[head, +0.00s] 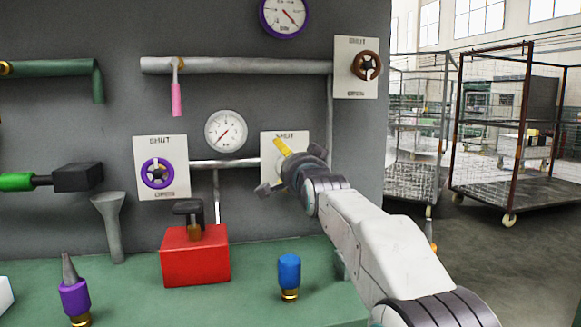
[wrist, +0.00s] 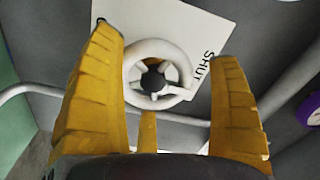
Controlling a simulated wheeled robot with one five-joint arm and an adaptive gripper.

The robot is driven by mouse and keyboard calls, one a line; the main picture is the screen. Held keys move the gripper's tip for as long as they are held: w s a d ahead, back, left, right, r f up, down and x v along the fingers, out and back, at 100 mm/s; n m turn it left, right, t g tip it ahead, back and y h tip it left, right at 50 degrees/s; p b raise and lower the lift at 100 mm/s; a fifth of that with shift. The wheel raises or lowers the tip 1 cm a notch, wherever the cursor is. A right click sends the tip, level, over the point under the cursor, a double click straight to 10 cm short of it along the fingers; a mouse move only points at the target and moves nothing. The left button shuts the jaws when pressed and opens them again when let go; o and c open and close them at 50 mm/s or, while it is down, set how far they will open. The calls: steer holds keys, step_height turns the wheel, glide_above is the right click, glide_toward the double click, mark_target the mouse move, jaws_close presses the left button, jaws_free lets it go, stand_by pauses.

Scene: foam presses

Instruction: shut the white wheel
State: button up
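The white wheel (wrist: 160,75) is a thick ring with a dark hub and short spokes, mounted on a white plate (wrist: 205,35) marked SHUT. In the wrist view it lies between the tips of my gripper's two large yellow fingers (wrist: 169,50), with a gap on the right and little or none visible on the left. A smaller yellow finger (wrist: 147,132) shows below the wheel. The fingers are spread wide; contact cannot be told. In the head view my gripper (head: 276,168) covers the wheel, and only part of its plate (head: 297,142) shows.
A purple wheel (head: 157,173) is on the plate to the left, and a brown wheel (head: 366,65) is at upper right. A gauge (head: 226,131) hangs above the pipe (head: 220,163). A red box (head: 195,257) and a blue-topped part (head: 289,274) stand on the green bench below.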

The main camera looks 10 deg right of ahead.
steer(key=shift+o, duration=0.9)
steer(key=shift+f, duration=0.15)
steer(key=s, duration=1.2)
steer(key=s+f+n+g+p, duration=0.2)
steer(key=s+n+g+p, duration=0.3)
steer(key=s+p, duration=0.9)
steer(key=s+f+n+g+p, duration=0.3)
steer(key=s+n+g+p, duration=0.3)
steer(key=s+p, duration=0.9)
steer(key=s+g, duration=0.3)
steer(key=shift+s+a+n+g, duration=0.2)
steer(key=shift+a+n+g, duration=0.1)
steer(key=shift+g, duration=0.1)
steer(key=shift+w+f, duration=0.15)
